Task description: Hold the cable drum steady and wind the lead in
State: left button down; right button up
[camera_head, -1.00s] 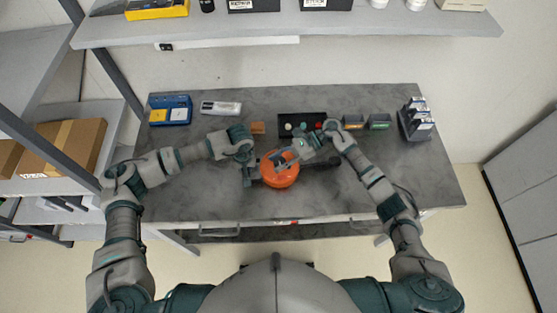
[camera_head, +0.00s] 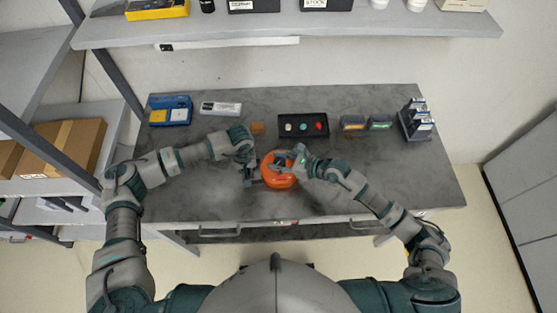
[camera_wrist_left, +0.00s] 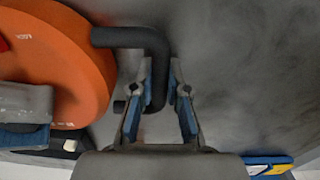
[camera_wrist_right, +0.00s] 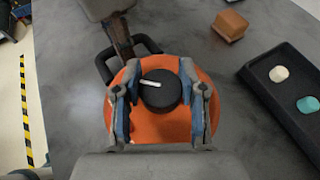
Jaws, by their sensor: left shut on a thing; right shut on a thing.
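The cable drum is a squat orange disc (camera_head: 279,180) on the grey bench, also large at the left of the left wrist view (camera_wrist_left: 55,62). A bent black handle (camera_wrist_left: 130,37) stands out from its side. My left gripper (camera_head: 250,177) is at the drum's left, shut on this handle, which runs between its fingers (camera_wrist_left: 161,92). My right gripper (camera_head: 287,160) is over the drum, shut on the round black knob (camera_wrist_right: 160,92) with a white mark on top. Its fingers (camera_wrist_right: 160,75) sit on either side of the knob. I cannot make out the lead.
Behind the drum lie a black tray (camera_head: 303,134) with coloured knobs, a small brown block (camera_head: 257,128) and a blue case (camera_head: 170,116). A rack (camera_head: 416,124) stands at back right. A shelf (camera_head: 300,28) overhangs the back. The bench's front right is clear.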

jog(key=m+t, duration=0.1)
jog(key=m+t+h, duration=0.2)
jog(key=shift+s+a+m, duration=0.3)
jog(key=shift+a+m, duration=0.05)
jog(key=shift+m, duration=0.05)
jog(key=shift+w+a+r+m+t+h, duration=0.15)
jog(key=shift+a+r+m+t+h, duration=0.05)
jog(key=shift+m+t+h, duration=0.2)
jog(key=shift+w+a+r+m+t+h, duration=0.1)
jog(key=shift+a+r+m+t+h, duration=0.15)
jog(key=shift+t+h, duration=0.2)
jog(key=shift+d+m+t, duration=0.15)
jog(key=shift+m+t, duration=0.1)
jog(key=shift+d+f, duration=0.1)
jog(key=shift+f, duration=0.05)
jog(key=o, duration=0.9)
jog(key=shift+w+d, duration=0.1)
jog(key=shift+w, duration=0.05)
